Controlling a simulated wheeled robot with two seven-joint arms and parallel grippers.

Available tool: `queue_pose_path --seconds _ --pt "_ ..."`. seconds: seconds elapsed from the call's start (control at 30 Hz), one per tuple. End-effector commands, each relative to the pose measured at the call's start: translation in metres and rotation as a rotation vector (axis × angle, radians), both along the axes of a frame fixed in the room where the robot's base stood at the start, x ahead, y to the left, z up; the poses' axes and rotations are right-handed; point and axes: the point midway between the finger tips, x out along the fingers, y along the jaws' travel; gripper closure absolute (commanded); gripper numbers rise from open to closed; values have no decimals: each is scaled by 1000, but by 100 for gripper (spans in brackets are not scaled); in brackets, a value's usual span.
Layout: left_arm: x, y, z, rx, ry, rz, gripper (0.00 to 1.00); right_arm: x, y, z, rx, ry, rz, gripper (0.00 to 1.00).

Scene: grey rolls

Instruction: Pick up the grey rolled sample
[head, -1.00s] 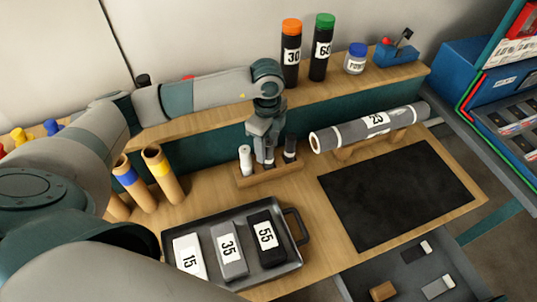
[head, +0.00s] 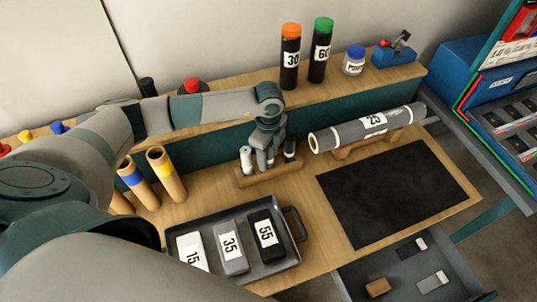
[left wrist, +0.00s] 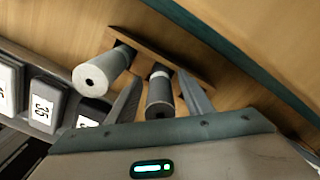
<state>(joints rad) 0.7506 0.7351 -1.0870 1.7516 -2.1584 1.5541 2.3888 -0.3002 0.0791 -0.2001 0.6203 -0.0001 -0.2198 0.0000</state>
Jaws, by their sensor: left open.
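A wooden holder (head: 258,178) on the bench carries small upright rolls: a white one (head: 246,158) at left and a black one (head: 290,149) at right. My left gripper (head: 266,157) points down over the holder's middle and largely hides what stands there in the head view. In the left wrist view, the open fingers (left wrist: 160,82) stand on either side of a dark grey roll (left wrist: 159,98) with a pale band. A lighter roll (left wrist: 92,78) stands outside the left finger. I cannot tell whether either finger touches the grey roll. My right gripper is not in view.
A tray (head: 183,226) with blocks 15, 35 and 55 lies in front. A large grey roll marked 25 (head: 350,132) rests on a wooden stand at right, behind a black mat (head: 395,190). Cardboard tubes (head: 165,175) stand at left. Bottles (head: 290,60) line the back shelf.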

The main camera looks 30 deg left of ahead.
Motion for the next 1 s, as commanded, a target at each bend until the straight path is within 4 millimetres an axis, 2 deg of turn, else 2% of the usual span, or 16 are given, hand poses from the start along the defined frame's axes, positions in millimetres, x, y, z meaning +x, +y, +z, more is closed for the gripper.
queue_pose_path --seconds 0.43,0.47,0.63,1.0 --pt "0 0 -1 0 -1 0 54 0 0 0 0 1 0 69" --pt "0 0 -1 0 -1 0 56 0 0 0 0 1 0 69" --pt "0 0 -1 0 -1 0 97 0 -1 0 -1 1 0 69" --pt "1 0 2 -1 -2 1 98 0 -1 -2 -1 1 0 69"
